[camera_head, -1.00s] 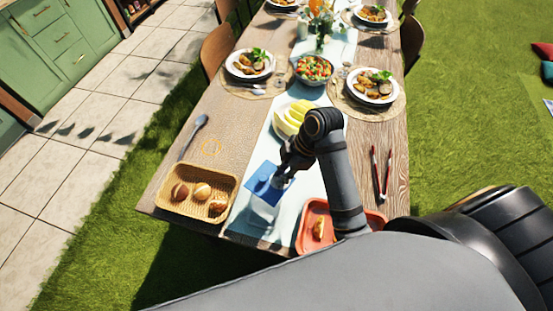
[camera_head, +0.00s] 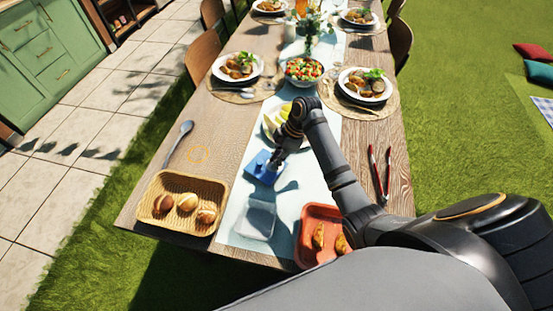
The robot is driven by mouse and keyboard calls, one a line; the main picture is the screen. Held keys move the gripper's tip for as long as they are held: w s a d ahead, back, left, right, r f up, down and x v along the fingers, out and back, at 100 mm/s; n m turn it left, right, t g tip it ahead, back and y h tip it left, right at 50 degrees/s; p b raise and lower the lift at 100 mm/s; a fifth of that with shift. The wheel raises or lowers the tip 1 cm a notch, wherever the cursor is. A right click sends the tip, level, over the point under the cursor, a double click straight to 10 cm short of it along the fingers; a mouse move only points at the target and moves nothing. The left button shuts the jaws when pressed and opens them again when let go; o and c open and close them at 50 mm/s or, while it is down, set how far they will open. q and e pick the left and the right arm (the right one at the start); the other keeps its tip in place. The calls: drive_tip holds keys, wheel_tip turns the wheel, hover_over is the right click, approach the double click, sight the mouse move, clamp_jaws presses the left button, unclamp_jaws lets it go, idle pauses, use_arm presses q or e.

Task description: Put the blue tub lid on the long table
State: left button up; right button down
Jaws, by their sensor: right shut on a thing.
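The blue tub lid (camera_head: 261,170) is in my right gripper (camera_head: 273,163), which is shut on it. The lid is beyond the clear tub (camera_head: 258,218), over the pale runner on the long table (camera_head: 222,131). I cannot tell whether the lid touches the runner or hangs just above it. The tub stands uncovered on the runner near the table's front edge. My left gripper is not in view.
A bread basket (camera_head: 153,210) stands left of the tub, and an orange tray (camera_head: 308,255) with food stands right. A plate of yellow fruit (camera_head: 268,124) is just beyond the lid. Tongs (camera_head: 378,172) lie right, a spoon (camera_head: 178,142) left. Bare wood shows left of the runner.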

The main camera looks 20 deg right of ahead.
drive_tip(key=shift+f, duration=0.3)
drive_tip(key=c, duration=1.3)
unclamp_jaws()
drive_tip(key=shift+f, duration=0.1)
drive_tip(key=shift+o, duration=0.2)
drive_tip(key=v, duration=1.2)
drive_tip(key=shift+b, duration=0.3)
drive_tip(key=shift+s, duration=0.1)
